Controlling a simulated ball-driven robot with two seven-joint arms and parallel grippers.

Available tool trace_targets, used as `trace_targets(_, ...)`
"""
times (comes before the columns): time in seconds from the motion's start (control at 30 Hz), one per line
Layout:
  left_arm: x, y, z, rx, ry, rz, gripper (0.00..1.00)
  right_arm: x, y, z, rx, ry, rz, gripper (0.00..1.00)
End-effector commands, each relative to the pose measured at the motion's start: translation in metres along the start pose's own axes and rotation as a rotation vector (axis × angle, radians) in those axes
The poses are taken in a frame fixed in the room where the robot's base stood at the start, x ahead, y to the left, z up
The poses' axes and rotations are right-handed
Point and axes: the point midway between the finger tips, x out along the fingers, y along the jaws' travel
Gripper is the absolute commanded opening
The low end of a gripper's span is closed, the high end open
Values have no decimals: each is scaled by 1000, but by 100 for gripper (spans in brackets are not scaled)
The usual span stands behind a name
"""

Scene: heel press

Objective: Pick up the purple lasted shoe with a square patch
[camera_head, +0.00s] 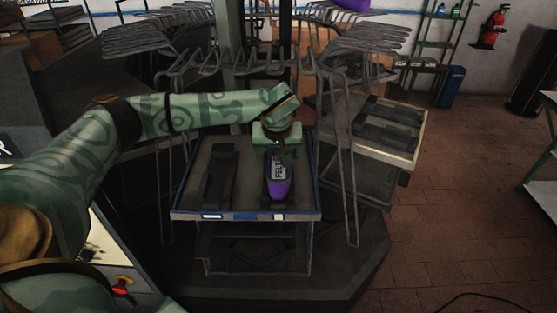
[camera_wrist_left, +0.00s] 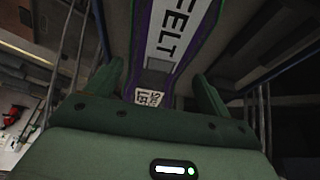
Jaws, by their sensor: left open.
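The purple shoe (camera_head: 278,188) lies in the right-hand holder of a blue-edged tray (camera_head: 190,205), with a white strip lettered FELT along it. In the left wrist view the shoe (camera_wrist_left: 165,45) shows its white strip, purple edges, a small dark square on the strip and a small printed white label near the fingers. My left gripper (camera_head: 283,152) is over the rear end of the shoe, pointing down. In the left wrist view its open fingers (camera_wrist_left: 158,90) stand either side of the shoe's near end. I cannot tell whether they touch it. My right gripper is out of view.
A dark, empty-looking holder (camera_head: 219,175) is left of the shoe on the same tray. Metal bars (camera_head: 347,180) rise beside the tray. Another tray (camera_head: 408,150) with dark holders stands at right. A purple item (camera_head: 351,4) shows at the top. The brick floor at right is mostly clear.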

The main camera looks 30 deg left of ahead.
Motion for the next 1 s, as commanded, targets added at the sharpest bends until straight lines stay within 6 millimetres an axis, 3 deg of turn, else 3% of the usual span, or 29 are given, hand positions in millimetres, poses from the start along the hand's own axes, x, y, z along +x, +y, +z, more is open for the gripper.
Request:
trace_targets(0.17,14,1,0,0,-2,1,81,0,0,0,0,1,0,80)
trace_targets(0.47,58,4,-1,-1,-3,1,81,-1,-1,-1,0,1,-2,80)
trace_targets(0.73,61,4,-2,1,0,3,81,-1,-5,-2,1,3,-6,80)
trace_targets(0.97,61,4,-2,0,-1,3,17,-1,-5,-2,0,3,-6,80)
trace_targets(1.0,60,5,-3,0,2,4,16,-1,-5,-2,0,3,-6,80)
